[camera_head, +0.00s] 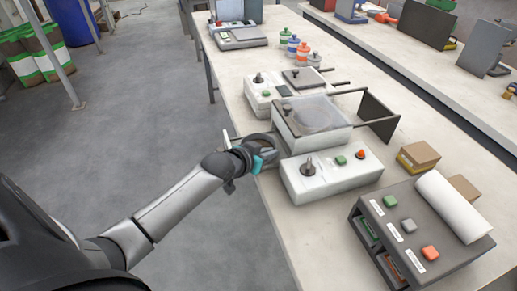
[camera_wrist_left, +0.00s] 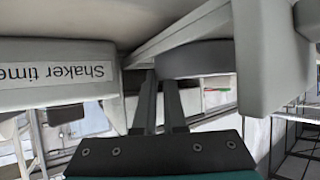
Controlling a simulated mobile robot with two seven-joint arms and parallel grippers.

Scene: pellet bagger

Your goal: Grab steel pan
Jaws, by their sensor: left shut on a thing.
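My left gripper (camera_head: 268,150) reaches in at the left side of the white shaker box with a clear lid (camera_head: 312,116). In the left wrist view, the two dark fingers (camera_wrist_left: 158,80) are close together, with their tips at the edge of a grey round-walled steel pan (camera_wrist_left: 200,58). The gripper is shut on the pan's edge; the exact contact is partly hidden. The pan sits between pale machine walls, below a pale surface as seen there. In the head view I cannot clearly tell the pan from the dark hand. My right gripper is not in view.
A control box with a knob and green and red buttons (camera_head: 330,175) stands just in front. A grey unit with a paper roll (camera_head: 420,235) is at front right. Small brown boxes (camera_head: 418,156) lie to the right. Coloured bottles (camera_head: 293,46) stand farther back.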

